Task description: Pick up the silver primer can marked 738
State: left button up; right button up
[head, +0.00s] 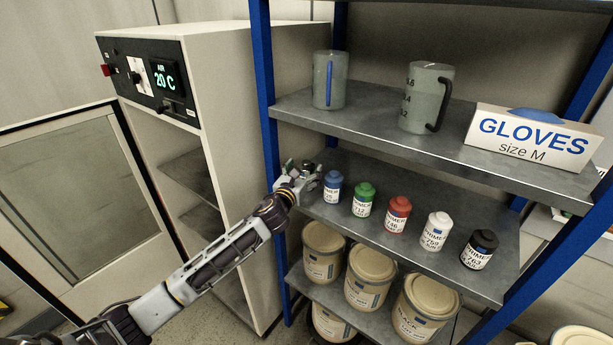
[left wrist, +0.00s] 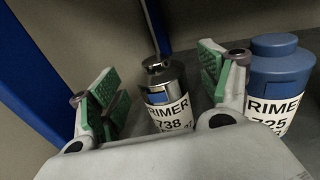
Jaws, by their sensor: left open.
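The silver primer can (left wrist: 164,92) marked 738 stands upright on the shelf in the left wrist view, its label facing me. My left gripper (left wrist: 155,90) is open, with its green-padded fingers to the left and right of the can. I cannot tell whether either finger touches it. In the head view my left gripper (head: 300,177) reaches to the left end of the middle shelf, and the can is mostly hidden behind it. My right gripper is not in view.
A blue can (head: 333,188) marked 725 stands close to the right of the gripper. Green (head: 363,201), red (head: 397,215), white (head: 435,231) and black (head: 479,249) cans follow along the shelf (head: 420,190). A blue post (head: 266,100) rises at the left.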

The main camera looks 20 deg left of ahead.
pick_arm(q)
jog(key=shift+w+d, duration=0.1)
jog(key=shift+w, duration=1.15)
jog(key=c, duration=1.3)
